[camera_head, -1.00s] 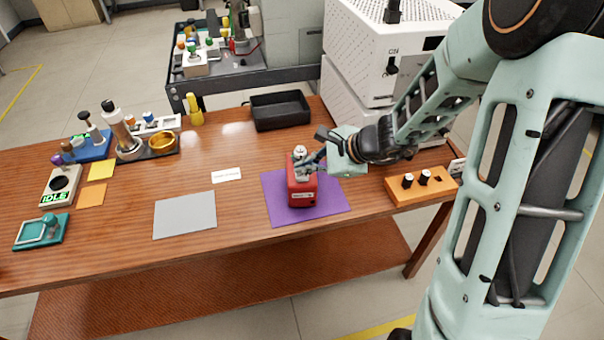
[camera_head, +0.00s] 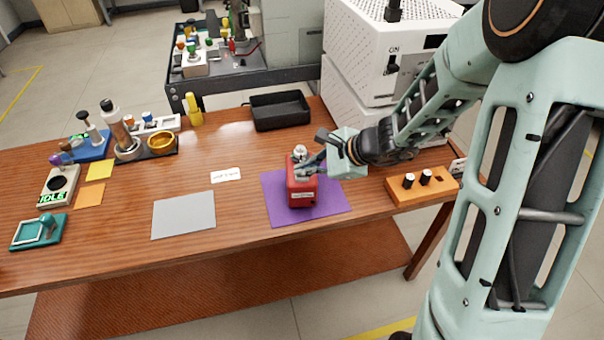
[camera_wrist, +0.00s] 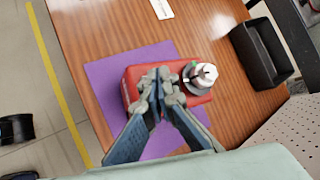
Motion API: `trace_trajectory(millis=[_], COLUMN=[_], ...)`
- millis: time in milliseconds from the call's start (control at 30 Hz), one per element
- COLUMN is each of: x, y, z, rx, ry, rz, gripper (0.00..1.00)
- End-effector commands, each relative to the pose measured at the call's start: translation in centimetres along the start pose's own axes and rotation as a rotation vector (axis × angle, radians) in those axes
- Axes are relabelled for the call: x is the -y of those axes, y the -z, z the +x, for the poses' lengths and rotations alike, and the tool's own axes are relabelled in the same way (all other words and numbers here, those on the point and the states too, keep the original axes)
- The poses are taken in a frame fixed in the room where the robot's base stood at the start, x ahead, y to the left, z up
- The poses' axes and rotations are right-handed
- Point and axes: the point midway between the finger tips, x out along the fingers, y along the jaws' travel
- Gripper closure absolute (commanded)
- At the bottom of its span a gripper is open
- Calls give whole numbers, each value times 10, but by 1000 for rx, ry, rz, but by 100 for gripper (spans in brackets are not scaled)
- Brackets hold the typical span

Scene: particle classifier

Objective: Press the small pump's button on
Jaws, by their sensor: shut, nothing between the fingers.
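The small pump is a red box (camera_head: 301,193) with a silver fitting on top. It stands on a purple mat (camera_head: 331,205) on the wooden table. In the wrist view the red pump (camera_wrist: 133,86) lies under my fingers, with its silver fitting (camera_wrist: 198,76) just right of them. My gripper (camera_head: 308,166) reaches in from the right, its fingertips at the pump's top. In the wrist view my gripper (camera_wrist: 155,78) is shut and empty, its tips over the pump's top. The button is not visible; my fingers may hide it. I cannot tell whether the tips touch the pump.
An orange block (camera_head: 420,188) with two dark-and-white vials stands right of the mat. A black tray (camera_head: 281,111) and white machines (camera_head: 372,60) are behind. A grey mat (camera_head: 184,215) lies left, with bare table around it. A small white label (camera_head: 226,175) lies between.

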Motion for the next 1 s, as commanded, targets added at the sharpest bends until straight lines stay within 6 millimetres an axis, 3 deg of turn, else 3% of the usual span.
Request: trace_trajectory(millis=[1000], x=[-4], y=[4], z=[5], rx=[-1], ry=[-1], rz=[0], gripper=[100])
